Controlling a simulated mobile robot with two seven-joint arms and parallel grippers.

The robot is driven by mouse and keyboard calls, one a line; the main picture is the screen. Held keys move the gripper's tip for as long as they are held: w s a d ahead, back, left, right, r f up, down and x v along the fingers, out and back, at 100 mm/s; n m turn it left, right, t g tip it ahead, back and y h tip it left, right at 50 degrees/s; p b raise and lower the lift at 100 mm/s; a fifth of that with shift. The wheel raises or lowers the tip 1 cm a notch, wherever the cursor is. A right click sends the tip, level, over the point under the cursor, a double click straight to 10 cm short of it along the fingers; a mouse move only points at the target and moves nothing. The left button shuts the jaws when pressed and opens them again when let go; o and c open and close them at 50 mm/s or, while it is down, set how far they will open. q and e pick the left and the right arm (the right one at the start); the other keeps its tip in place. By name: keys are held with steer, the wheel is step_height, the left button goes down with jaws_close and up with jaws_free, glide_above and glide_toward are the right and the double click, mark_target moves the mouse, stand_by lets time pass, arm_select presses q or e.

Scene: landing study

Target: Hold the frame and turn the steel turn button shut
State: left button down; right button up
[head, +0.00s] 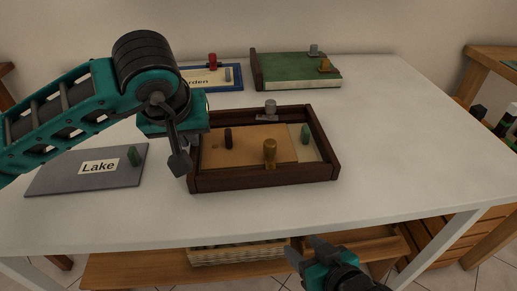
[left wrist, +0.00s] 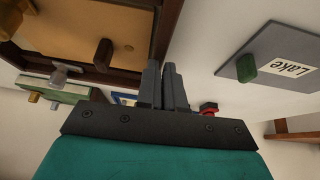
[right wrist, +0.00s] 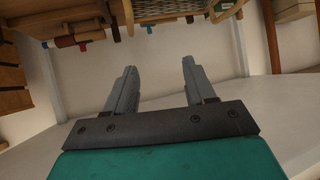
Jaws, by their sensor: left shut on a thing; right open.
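The dark brown frame (head: 265,178) lies on the white table with a tan back panel (head: 205,158) inside. The steel turn button (head: 270,105) sits at its far rail; whether its bar lies over the panel is too small to tell. It also shows in the left wrist view (left wrist: 60,77). My left gripper (head: 182,163) is shut on the frame's left rail (left wrist: 166,30). My right gripper (head: 307,252) is open and empty, before the table's front edge; its fingers (right wrist: 160,85) are apart.
A grey "Lake" board (head: 70,176) with a green knob lies left. A blue-edged board (head: 233,75) and a green board (head: 300,70) with knobs lie behind. The table's right side is clear. A shelf with a basket (head: 235,252) is below the table.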

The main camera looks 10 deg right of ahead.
steer(key=shift+s+f, duration=0.15)
steer(key=shift+f, duration=0.15)
